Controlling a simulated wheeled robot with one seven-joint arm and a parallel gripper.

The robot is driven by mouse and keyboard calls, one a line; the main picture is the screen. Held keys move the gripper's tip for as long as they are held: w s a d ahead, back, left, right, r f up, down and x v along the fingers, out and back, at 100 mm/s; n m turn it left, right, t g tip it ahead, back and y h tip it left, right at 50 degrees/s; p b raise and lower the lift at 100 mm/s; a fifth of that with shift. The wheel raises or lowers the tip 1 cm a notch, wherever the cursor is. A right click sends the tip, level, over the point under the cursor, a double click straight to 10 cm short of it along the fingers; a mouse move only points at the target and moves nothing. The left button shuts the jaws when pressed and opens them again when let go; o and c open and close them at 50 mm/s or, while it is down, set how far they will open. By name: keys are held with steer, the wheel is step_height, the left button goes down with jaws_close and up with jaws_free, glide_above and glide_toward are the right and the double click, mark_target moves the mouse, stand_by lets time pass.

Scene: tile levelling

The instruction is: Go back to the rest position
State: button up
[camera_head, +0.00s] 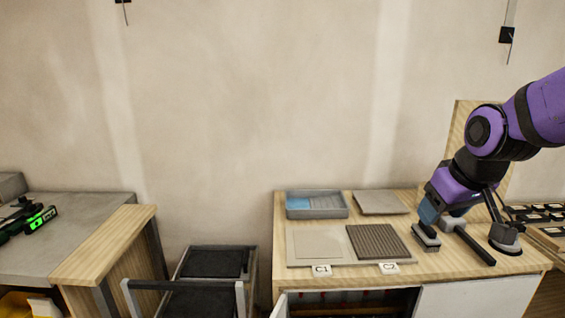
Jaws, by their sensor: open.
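My gripper (434,219) is at the right of the head view, at the end of my purple arm, pointing down over the right part of the wooden workbench (440,268). It is open. It is close above a grey block-like tool (426,237); I cannot tell whether they touch. A mallet-like tool with a dark handle (475,246) lies just to the right, and a round-based dark tool (505,238) stands beyond it. My fingertips are small and partly hidden.
On the bench are a light tile (317,243) by label C1 (321,270), a ribbed brown bed (378,241) by label C2 (388,268), a tray with blue (317,213) and a grey slab (380,202). A dark cart (213,263) and a grey-topped table (75,235) stand left.

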steer(key=s+r+m, duration=0.2)
steer(key=s+r, duration=0.4)
steer(key=s, duration=0.7)
steer(key=shift+s+d, duration=0.15)
steer(key=shift+d, duration=0.25)
steer(key=shift+s+r+h, duration=0.15)
steer(key=shift+s+h, duration=0.15)
steer(key=shift+s, duration=0.2)
steer(key=shift+c, duration=0.2)
